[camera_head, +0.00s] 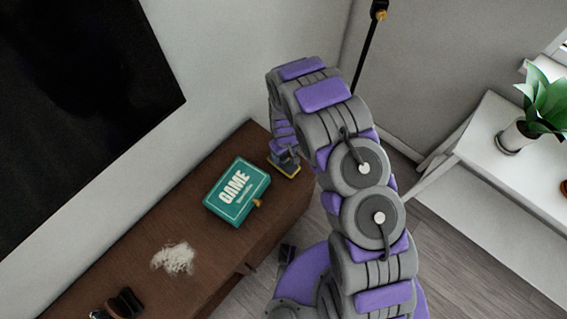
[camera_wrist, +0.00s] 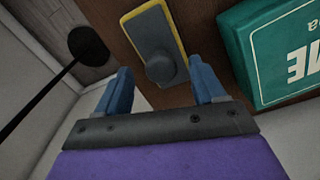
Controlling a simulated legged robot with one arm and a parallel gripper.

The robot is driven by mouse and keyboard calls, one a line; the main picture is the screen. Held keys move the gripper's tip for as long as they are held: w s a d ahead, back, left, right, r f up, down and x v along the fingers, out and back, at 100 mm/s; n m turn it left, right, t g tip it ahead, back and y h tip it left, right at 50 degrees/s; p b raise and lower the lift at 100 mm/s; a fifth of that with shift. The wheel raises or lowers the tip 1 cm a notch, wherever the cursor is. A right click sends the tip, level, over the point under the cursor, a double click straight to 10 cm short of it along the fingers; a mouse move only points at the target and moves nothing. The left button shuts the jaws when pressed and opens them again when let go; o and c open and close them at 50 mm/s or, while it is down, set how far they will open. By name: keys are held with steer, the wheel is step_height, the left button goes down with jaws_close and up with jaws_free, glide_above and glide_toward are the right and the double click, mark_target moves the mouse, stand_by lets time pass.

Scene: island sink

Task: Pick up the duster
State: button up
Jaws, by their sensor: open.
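The duster (camera_wrist: 152,32) is a grey-blue block with a rounded knob and a yellow edge. It lies on the brown cabinet top (camera_wrist: 196,20). In the wrist view my gripper (camera_wrist: 162,86) is open, with its two blue fingers apart and the duster's knob just beyond the gap between them. Neither finger visibly touches it. In the head view the duster (camera_head: 285,168) shows at the cabinet's far end, partly hidden below my arm's end.
A teal game box (camera_head: 237,191) lies beside the duster; it fills the right of the wrist view (camera_wrist: 268,60). White powder (camera_head: 174,258) lies nearer on the cabinet. A dark pole with a round base (camera_wrist: 87,45) stands past the cabinet's end. A black screen hangs at left.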

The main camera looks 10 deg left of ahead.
mark_target(285, 166)
steer(key=shift+d+f, duration=0.1)
steer(key=shift+f, duration=1.35)
steer(key=shift+a, duration=0.25)
steer(key=shift+c, duration=0.9)
steer(key=shift+d, duration=0.1)
steer(key=c, duration=0.6)
jaws_close()
